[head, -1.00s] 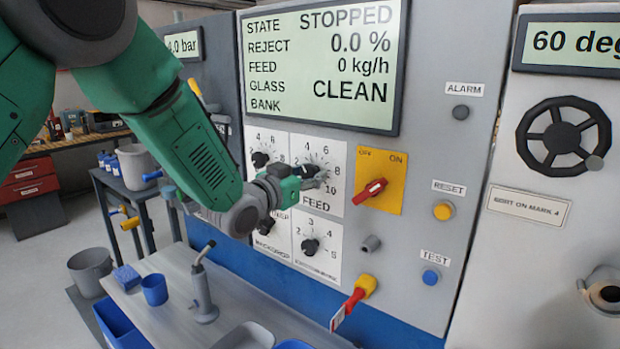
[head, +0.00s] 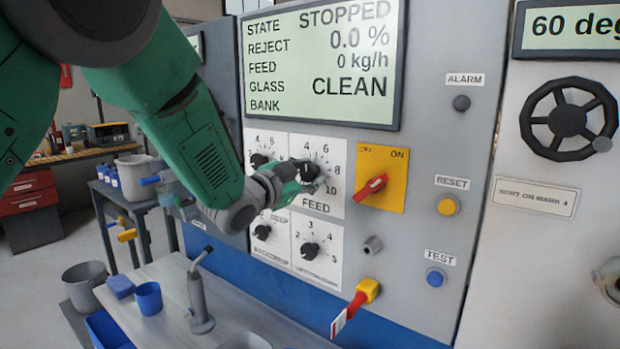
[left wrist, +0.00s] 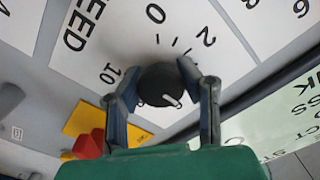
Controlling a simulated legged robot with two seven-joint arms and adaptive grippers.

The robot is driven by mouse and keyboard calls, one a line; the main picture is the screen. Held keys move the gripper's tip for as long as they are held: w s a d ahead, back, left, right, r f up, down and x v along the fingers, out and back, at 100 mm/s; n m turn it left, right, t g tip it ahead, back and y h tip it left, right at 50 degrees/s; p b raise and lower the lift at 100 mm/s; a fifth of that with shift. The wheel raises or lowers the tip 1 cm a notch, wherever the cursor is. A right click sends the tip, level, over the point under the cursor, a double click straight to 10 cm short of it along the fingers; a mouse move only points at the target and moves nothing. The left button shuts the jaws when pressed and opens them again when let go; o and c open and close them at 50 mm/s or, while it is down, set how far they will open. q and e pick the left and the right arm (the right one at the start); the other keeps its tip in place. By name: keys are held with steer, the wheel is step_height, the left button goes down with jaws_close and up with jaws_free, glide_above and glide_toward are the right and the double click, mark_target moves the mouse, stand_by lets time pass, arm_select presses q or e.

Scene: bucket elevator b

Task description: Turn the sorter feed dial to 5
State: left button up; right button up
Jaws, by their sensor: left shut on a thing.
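The sorter feed dial is a black knob (head: 309,172) on the white plate marked FEED (head: 318,207). My left gripper (head: 303,174) reaches it from the left and partly covers it in the head view. In the left wrist view the black feed knob (left wrist: 160,84) sits between the two fingers of my left gripper (left wrist: 159,83), which are shut on it. A white mark on the knob points down and right, away from the FEED lettering. The numbers on that side are hidden by my gripper; 10, 0 and 2 show. My right gripper is not in view.
Three similar knobs stand close by, at the upper left (head: 259,160), lower left (head: 262,232) and below (head: 310,250). A red switch on a yellow plate (head: 380,180) is just right. The display (head: 322,65) reads STOPPED, feed 0 kg/h. A bench (head: 245,318) lies below.

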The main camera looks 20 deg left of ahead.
arm_select(q)
steer(key=shift+s+f, duration=0.1)
steer(key=shift+f, duration=0.25)
steer(key=o, duration=1)
steer(key=shift+o, duration=1.3)
steer(key=shift+r, duration=0.15)
steer(key=v, duration=1.1)
steer(key=shift+s+a, duration=0.15)
steer(key=shift+s, duration=0.2)
